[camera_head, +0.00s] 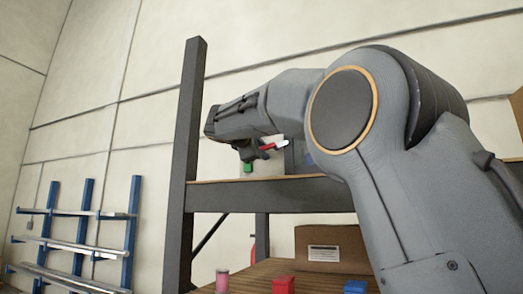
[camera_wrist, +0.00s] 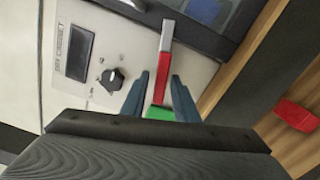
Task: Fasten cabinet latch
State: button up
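A red latch lever (camera_wrist: 162,72) with a pale grey end and a green piece (camera_wrist: 160,113) at its other end shows in the wrist view, beside a white panel (camera_wrist: 85,25). My gripper (camera_wrist: 159,80) is open, with one dark finger on each side of the lever and visible gaps; contact is not clear. In the head view my gripper (camera_head: 245,150) is above the shelf, with the red lever (camera_head: 270,147) and green piece (camera_head: 248,168) close by it. The cabinet body is mostly hidden by my arm in that view.
The panel carries a black knob (camera_wrist: 112,79) and a dark display (camera_wrist: 79,53). A dark shelf post (camera_head: 187,130) stands left of my gripper. Below are a cardboard box (camera_head: 330,246), a red block (camera_head: 283,285), a pink spool (camera_head: 222,280) and a blue block (camera_head: 355,286).

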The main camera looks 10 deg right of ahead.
grip_shut()
jog(key=shift+w+m+b, duration=0.1)
jog(key=shift+m+b, duration=0.5)
jog(key=shift+b, duration=0.35)
jog(key=shift+a+r+m+b, duration=0.1)
jog(key=shift+r+m+b, duration=0.4)
jog(key=shift+m+b, duration=0.4)
jog(key=shift+o, duration=1.1)
grip_release()
jog(key=b+v, duration=0.2)
jog(key=v, duration=0.6)
jog(key=shift+b, duration=0.4)
